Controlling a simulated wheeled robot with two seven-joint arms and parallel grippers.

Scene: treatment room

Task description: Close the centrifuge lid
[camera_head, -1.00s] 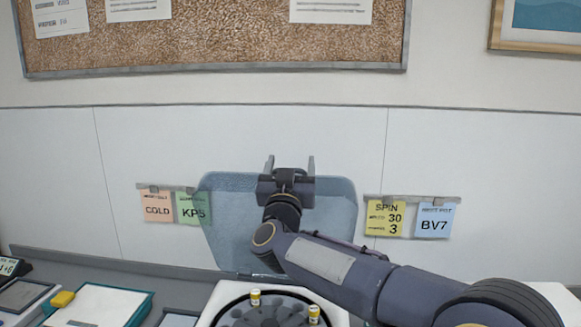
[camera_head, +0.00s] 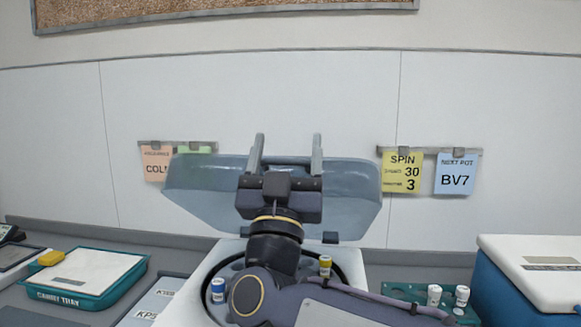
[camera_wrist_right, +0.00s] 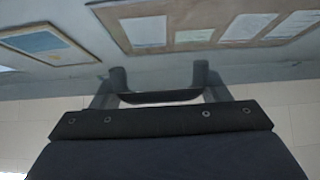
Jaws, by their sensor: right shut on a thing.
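The translucent blue centrifuge lid (camera_head: 205,192) is raised behind the white centrifuge (camera_head: 348,262), tilted and hinged at its back edge. My right gripper (camera_head: 287,150) is in front of the lid, its two fingers pointing up. It is shut on the lid, with a dark bar-like part (camera_wrist_right: 160,97) between the fingers in the right wrist view. My right arm hides the middle of the bowl. My left gripper is not in view.
A teal carry tray (camera_head: 78,298) stands on the left of the counter. To the right are a teal rack (camera_head: 400,289) with small white-capped vials and a blue box with a white lid (camera_head: 535,270). Note cards hang on the wall behind.

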